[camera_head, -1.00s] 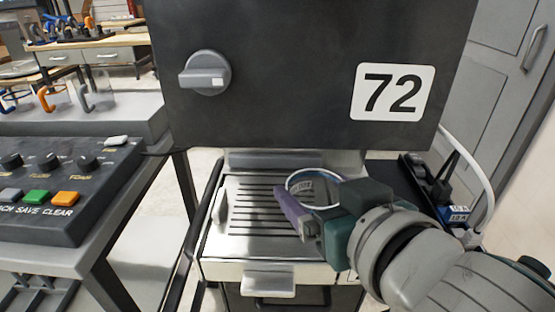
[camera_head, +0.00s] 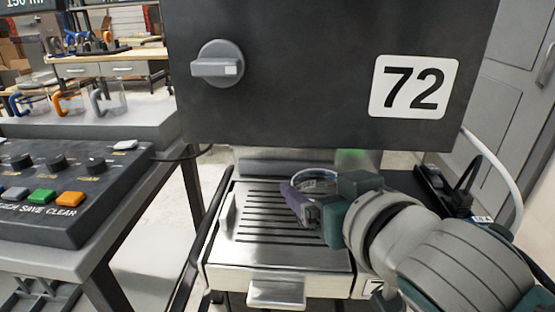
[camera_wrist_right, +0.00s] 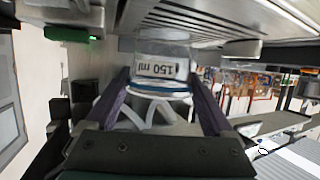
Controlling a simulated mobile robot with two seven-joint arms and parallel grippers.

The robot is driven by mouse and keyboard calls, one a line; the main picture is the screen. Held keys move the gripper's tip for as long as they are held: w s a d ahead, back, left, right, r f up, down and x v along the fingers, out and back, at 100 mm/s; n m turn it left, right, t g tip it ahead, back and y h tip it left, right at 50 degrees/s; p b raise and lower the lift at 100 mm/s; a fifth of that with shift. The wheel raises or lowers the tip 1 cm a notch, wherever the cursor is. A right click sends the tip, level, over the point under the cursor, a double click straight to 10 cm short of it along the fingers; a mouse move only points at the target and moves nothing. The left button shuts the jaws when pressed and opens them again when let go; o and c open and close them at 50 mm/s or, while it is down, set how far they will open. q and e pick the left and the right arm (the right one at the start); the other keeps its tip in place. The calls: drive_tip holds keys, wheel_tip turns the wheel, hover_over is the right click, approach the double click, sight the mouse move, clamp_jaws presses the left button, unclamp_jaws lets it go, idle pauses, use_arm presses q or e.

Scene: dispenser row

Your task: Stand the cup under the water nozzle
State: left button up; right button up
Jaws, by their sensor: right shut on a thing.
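The clear cup (camera_head: 318,175) has a blue-edged rim and shows in the head view over the right part of the slotted drip tray (camera_head: 240,240), mostly hidden by my gripper. In the right wrist view the cup (camera_wrist_right: 165,68) sits between the purple fingers, with a "150 ml" label. My right gripper (camera_head: 302,205) is shut on it; its fingers also show in the wrist view (camera_wrist_right: 162,92). I cannot tell whether the cup's base touches the tray. The water nozzle is not visible; the black housing (camera_head: 300,100) marked 72 overhangs the tray. My left gripper is not in view.
A grey knob (camera_head: 217,64) is on the housing's front. A button panel (camera_head: 65,190) stands on a bench at the left, with several handled cups (camera_head: 65,102) behind it. A black power strip and white hose (camera_head: 505,180) lie at the right.

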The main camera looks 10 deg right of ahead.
drive_tip(key=shift+f+b, duration=0.4)
drive_tip(key=shift+f, duration=0.1)
drive_tip(key=o, duration=1)
drive_tip(key=shift+o, duration=0.2)
drive_tip(key=shift+s, duration=0.1)
drive_tip(key=shift+s+r, duration=0.2)
drive_tip(key=shift+s, duration=0.05)
drive_tip(key=s+d+r+g+p, duration=0.2)
drive_tip(key=s+r+g+p, duration=0.15)
drive_tip(key=s, duration=0.55)
drive_tip(key=s+d+r+n+g+p, duration=0.1)
drive_tip(key=s+d+r+g+p, duration=0.1)
drive_tip(key=s+g+p, duration=0.45)
drive_tip(key=s+d+r+g+p, duration=0.1)
drive_tip(key=s+r+p, duration=0.2)
drive_tip(key=s, duration=0.7)
wheel_tip(320, 180, up, 35)
drive_tip(key=p, duration=3.5)
drive_tip(key=shift+d+t+h, duration=0.15)
drive_tip(key=shift+t+h, duration=0.15)
drive_tip(key=shift+h, duration=0.1)
